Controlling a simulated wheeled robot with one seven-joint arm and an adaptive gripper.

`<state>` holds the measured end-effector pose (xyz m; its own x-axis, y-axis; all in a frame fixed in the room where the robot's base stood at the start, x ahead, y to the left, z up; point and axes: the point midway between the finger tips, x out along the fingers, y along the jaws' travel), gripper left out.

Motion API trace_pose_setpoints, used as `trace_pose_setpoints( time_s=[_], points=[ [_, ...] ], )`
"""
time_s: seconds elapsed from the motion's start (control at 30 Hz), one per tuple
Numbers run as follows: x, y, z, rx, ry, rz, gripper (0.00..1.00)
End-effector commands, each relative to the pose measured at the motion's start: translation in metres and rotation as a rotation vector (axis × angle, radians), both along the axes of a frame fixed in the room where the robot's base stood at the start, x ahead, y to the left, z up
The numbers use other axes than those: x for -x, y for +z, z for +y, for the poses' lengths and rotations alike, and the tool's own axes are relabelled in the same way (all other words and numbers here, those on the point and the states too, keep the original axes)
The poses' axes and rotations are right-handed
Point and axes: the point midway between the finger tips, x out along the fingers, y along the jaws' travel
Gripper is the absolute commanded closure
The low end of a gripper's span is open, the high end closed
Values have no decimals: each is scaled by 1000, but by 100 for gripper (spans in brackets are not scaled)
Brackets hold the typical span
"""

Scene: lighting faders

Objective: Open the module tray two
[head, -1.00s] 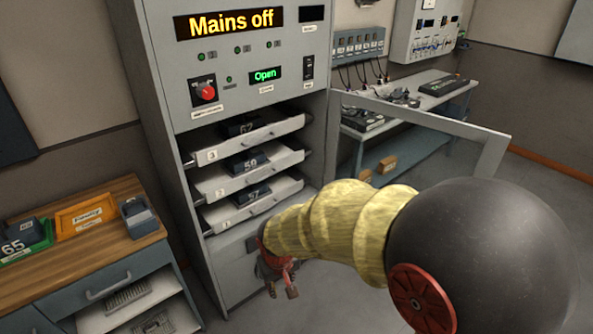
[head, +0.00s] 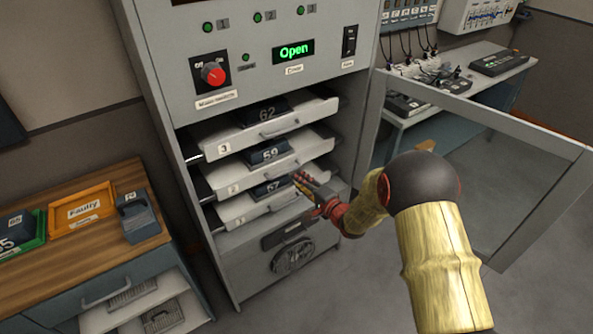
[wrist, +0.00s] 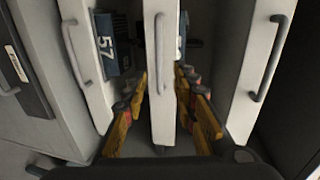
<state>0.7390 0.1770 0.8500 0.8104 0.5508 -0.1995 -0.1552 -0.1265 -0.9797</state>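Module tray two (head: 235,182) is the middle of three pale trays in the grey cabinet, marked 2, with module 59 (head: 266,152) in it. All three trays stick out a little from the cabinet. My gripper (head: 303,182) is at the right part of the tray fronts. In the wrist view the trays appear turned on edge. The open fingers (wrist: 160,88) stand on either side of the middle tray front (wrist: 161,118), apart from each other. The middle handle (wrist: 159,50) lies between or just past the fingertips; contact cannot be told.
Tray three (head: 250,137) with module 62 is above, tray one (head: 240,208) with module 57 below. The open cabinet door (head: 490,118) stands right of my arm. A wooden-topped bench (head: 95,250) with an orange Faulty tray (head: 82,209) is at left.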

Motion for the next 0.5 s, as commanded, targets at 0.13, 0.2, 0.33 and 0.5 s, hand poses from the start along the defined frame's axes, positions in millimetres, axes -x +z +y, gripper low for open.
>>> trace_pose_setpoints(
  time_s=[0.13, 0.2, 0.33, 0.5],
  points=[
    [-8, -3, 5, -13, -4, 10, 72],
    [-15, -7, 11, -13, -3, 11, 72],
    [-32, -12, 21, -12, -4, 10, 72],
    [-51, -16, 34, -10, -5, 11, 72]
  ],
)
